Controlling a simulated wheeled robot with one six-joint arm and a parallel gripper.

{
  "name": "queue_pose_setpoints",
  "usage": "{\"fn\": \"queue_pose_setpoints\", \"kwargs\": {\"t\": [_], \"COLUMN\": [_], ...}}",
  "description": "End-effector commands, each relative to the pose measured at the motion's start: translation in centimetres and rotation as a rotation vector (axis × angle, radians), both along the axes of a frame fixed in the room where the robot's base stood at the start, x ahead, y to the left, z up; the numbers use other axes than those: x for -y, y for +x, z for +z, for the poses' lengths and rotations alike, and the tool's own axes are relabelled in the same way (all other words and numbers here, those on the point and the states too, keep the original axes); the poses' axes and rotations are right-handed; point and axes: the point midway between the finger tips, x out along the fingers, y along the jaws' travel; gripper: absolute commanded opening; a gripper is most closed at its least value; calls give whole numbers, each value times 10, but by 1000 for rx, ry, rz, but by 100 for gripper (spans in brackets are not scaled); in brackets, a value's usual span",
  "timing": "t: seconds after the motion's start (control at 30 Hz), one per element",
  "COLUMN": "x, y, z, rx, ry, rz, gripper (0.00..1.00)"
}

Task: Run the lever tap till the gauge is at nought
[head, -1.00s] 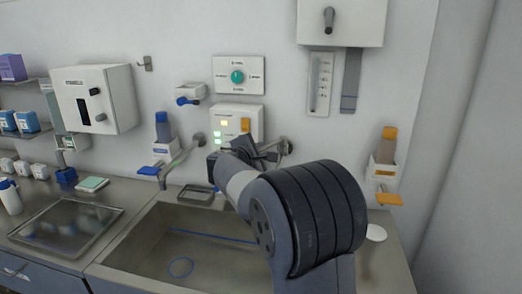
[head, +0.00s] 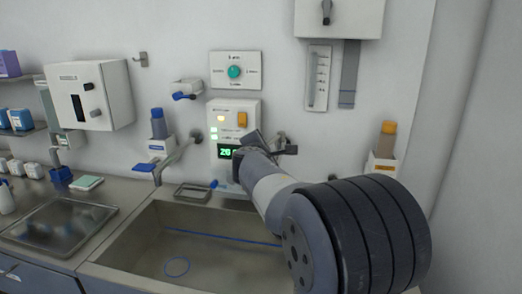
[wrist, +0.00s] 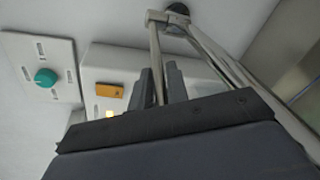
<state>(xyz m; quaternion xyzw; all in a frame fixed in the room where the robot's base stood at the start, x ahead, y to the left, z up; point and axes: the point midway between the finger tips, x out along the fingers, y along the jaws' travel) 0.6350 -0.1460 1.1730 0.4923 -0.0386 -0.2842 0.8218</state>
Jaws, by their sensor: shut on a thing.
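The gauge is a white wall box (head: 233,112) with an orange switch, small lights and a green digital display (head: 226,152). Its display starts with what looks like "20"; my gripper hides part of it. My gripper (head: 256,143) is in front of the box's lower right side. In the wrist view my gripper (wrist: 160,82) is shut on a thin metal rod (wrist: 155,48), which looks like the tap's lever. The rod joins a round wall mount (wrist: 178,9). The box also shows there with its orange switch (wrist: 110,90).
A sink (head: 215,250) lies below, with a curved metal spout (head: 172,160) at its left. A panel with a teal knob (head: 234,71) is above the box. A dispenser with an orange top (head: 388,135) hangs at right. A metal tray (head: 62,222) is on the left counter.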

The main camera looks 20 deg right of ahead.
Motion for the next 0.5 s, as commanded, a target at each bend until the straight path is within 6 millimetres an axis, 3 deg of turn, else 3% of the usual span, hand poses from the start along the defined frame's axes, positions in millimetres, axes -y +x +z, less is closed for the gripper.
{"fn": "queue_pose_setpoints", "kwargs": {"t": [0.03,0.43,0.47,0.5], "x": [3,3,3,3], "y": [-3,-4,-4,-4], "z": [7,9,9,8], "rx": [12,13,13,13], "ry": [-4,-6,-6,-6], "rz": [7,23,23,23], "gripper": [0,0,18,21]}}
